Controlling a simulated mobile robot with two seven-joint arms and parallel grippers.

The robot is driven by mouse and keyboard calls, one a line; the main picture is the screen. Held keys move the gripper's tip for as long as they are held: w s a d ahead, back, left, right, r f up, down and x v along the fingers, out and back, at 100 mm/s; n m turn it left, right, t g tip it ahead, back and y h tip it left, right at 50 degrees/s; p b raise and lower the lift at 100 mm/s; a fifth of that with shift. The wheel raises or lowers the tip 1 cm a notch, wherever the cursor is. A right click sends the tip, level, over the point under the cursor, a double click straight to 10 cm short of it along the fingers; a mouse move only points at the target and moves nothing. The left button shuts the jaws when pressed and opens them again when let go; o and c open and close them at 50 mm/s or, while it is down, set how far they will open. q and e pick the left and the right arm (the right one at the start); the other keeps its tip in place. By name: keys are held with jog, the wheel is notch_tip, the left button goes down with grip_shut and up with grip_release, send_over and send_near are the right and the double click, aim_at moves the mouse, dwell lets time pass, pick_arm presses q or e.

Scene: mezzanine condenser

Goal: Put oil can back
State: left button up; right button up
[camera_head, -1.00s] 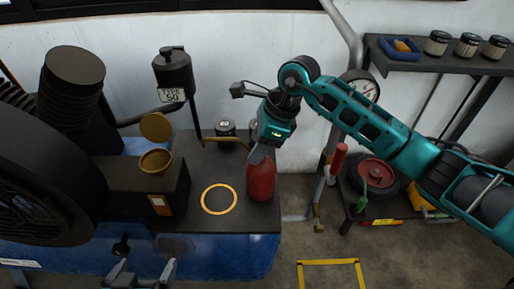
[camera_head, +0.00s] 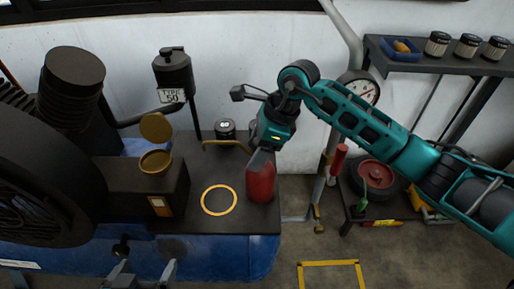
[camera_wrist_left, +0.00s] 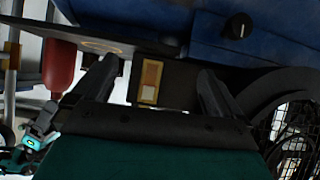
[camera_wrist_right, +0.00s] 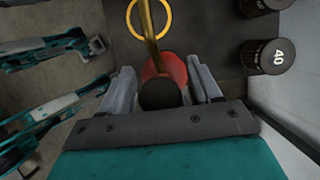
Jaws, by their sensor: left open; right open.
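The red oil can (camera_head: 261,184) stands upright on the dark machine top (camera_head: 197,160), to the right of a yellow ring (camera_head: 219,200). In the right wrist view the can (camera_wrist_right: 172,68) shows its black cap and brass spout (camera_wrist_right: 146,30). My right gripper (camera_head: 262,160) is open over the top of the can, with a finger on either side of it. I cannot tell whether the fingers touch it. My left gripper (camera_head: 144,266) is open and empty at the bottom of the head view, in front of the blue tank (camera_head: 218,258).
Dark cans, one (camera_head: 225,129) clearly seen, stand at the back of the top. A pipe with a gauge (camera_head: 361,88) and a wall shelf (camera_head: 425,63) are to the right. A yellow outline (camera_head: 329,264) marks clear floor.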

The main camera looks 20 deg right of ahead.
pick_arm(q)
jog(key=shift+s+a+r+p, duration=0.1)
jog(key=shift+s+a+p, duration=0.1)
jog(key=shift+a+p, duration=0.25)
pick_arm(e)
jog(key=v, duration=1.2)
pick_arm(q)
jog(key=shift+w+d, duration=0.1)
pick_arm(e)
jog(key=shift+r, duration=0.1)
